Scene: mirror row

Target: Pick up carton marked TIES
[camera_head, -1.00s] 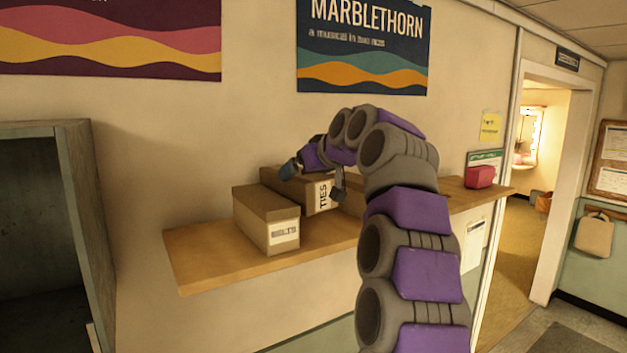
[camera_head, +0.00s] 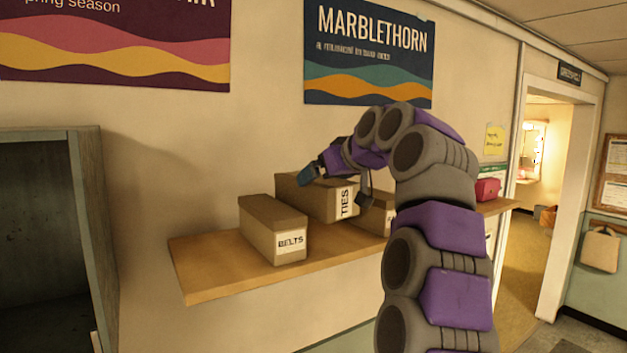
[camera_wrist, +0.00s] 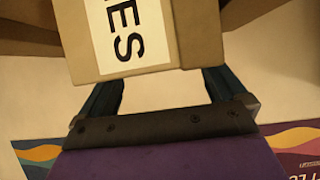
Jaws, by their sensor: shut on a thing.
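The carton marked TIES (camera_head: 318,201) is a brown box with a white end label, behind and to the right of the carton marked BELTS (camera_head: 270,228). My gripper (camera_head: 340,186) is shut on the TIES carton, with one finger on each side. In the wrist view, the carton (camera_wrist: 190,38) sits between the two fingers of my gripper (camera_wrist: 160,85), with the letters "ES" showing. I cannot tell whether its underside is clear of the shelf, since the BELTS carton and my arm hide part of it.
The wooden shelf (camera_head: 215,272) carries the BELTS carton and another brown carton (camera_head: 376,216), partly behind my arm. A red box (camera_head: 487,189) is at the shelf's right end. A green-edged cabinet (camera_head: 90,215) stands at left. A doorway opens at right.

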